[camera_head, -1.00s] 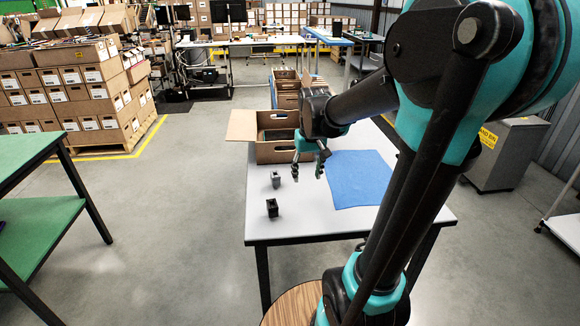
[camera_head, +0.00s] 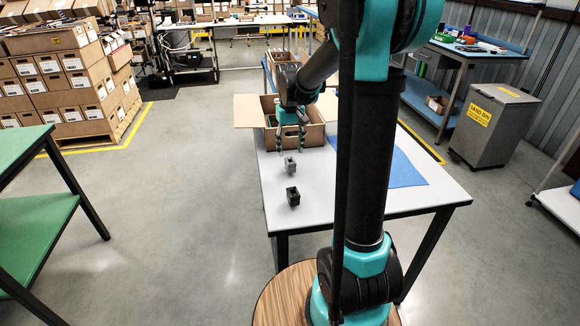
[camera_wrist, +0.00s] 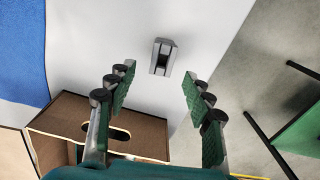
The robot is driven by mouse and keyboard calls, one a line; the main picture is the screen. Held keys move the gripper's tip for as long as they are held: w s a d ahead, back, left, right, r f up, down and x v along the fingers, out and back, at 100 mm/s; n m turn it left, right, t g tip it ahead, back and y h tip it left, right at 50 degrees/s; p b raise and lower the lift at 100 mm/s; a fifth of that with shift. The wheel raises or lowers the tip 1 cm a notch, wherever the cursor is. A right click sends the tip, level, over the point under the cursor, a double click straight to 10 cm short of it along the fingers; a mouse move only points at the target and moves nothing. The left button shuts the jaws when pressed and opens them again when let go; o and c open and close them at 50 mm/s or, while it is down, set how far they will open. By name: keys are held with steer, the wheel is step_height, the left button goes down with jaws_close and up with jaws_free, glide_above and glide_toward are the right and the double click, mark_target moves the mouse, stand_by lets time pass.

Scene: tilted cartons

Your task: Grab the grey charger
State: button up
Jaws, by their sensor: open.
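The grey charger (camera_head: 290,166) stands on the white table, just in front of the carton. It also shows in the wrist view (camera_wrist: 162,57), beyond the fingertips and roughly between them. A black charger-like block (camera_head: 293,196) stands nearer the camera on the same table. My gripper (camera_head: 291,148) is open and empty, pointing down above the table a little behind the grey charger. In the wrist view its two green-padded fingers (camera_wrist: 158,84) are wide apart and nothing is between them.
An open cardboard carton (camera_head: 312,134) sits at the table's far end, close to my gripper. A blue mat (camera_head: 402,170) lies on the table's right side, partly behind my arm. The white table (camera_head: 258,172) is clear around the two blocks.

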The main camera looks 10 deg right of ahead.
mark_target(290, 164)
steer(key=shift+s+f, duration=0.15)
steer(key=shift+f, duration=1.6)
steer(key=shift+s+f, duration=0.15)
steer(key=shift+f, duration=1.55)
jaws_close()
